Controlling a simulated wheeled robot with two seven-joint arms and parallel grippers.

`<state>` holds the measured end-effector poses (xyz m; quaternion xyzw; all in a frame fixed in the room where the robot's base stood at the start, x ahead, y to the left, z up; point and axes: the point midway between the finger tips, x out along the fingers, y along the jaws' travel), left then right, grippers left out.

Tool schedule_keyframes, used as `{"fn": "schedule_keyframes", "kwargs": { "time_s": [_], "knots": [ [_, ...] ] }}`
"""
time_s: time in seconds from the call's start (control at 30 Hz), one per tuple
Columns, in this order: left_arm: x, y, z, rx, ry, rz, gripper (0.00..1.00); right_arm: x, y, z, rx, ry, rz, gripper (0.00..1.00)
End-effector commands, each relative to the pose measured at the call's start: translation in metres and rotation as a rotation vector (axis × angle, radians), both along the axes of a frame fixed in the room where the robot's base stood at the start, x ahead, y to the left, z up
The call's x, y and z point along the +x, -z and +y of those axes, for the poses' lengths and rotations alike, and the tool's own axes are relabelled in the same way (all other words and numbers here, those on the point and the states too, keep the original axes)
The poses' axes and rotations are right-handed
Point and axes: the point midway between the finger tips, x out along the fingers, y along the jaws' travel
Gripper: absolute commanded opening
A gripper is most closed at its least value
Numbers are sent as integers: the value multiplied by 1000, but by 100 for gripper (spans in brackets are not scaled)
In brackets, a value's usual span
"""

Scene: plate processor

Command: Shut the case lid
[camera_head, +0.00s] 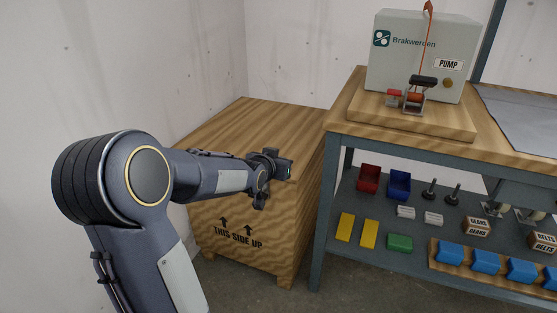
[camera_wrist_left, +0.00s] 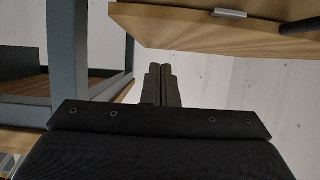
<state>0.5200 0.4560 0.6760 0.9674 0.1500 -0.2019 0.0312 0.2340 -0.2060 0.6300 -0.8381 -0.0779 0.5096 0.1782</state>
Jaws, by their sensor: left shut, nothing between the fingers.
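I cannot clearly make out a case with a lid in the head view. A wooden crate (camera_head: 235,128) marked "THIS SIDE UP" stands left of the bench, and its top looks flat where it shows. My left gripper (camera_head: 275,164) is at the crate's front right, and my arm hides part of the crate. In the left wrist view its fingers (camera_wrist_left: 163,72) are shut and empty. A wooden panel (camera_wrist_left: 190,32) with a small metal piece (camera_wrist_left: 229,13) crosses the top of that view, apart from the fingertips. I cannot tell whether it is the lid. My right gripper is out of view.
The bench (camera_head: 440,147) on the right has a grey steel frame. A grey pump box (camera_head: 405,70) stands on it. Its lower shelf (camera_head: 465,205) holds bins, blocks and small boxes. Walls close off the back and left.

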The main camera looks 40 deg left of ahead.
Motion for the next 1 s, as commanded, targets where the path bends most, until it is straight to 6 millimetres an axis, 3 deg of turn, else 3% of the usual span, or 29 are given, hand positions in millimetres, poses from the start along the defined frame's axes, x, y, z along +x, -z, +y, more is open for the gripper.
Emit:
{"fn": "schedule_keyframes", "kwargs": {
  "time_s": [0.17, 0.4, 0.47, 0.7, 1.0],
  "knots": [
    [1, -6, 0, 0, 0, -1, 0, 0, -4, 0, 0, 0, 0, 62],
    [10, -51, 1, 0, 3, -2, 0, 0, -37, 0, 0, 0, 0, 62],
    [-5, -37, -4, -3, 2, 3, 0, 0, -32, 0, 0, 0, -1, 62],
    [-53, -18, -18, -2, 1, 2, 0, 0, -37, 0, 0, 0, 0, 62],
    [-80, -7, -27, 0, 2, 0, 0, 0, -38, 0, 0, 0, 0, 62]
  ]
}}
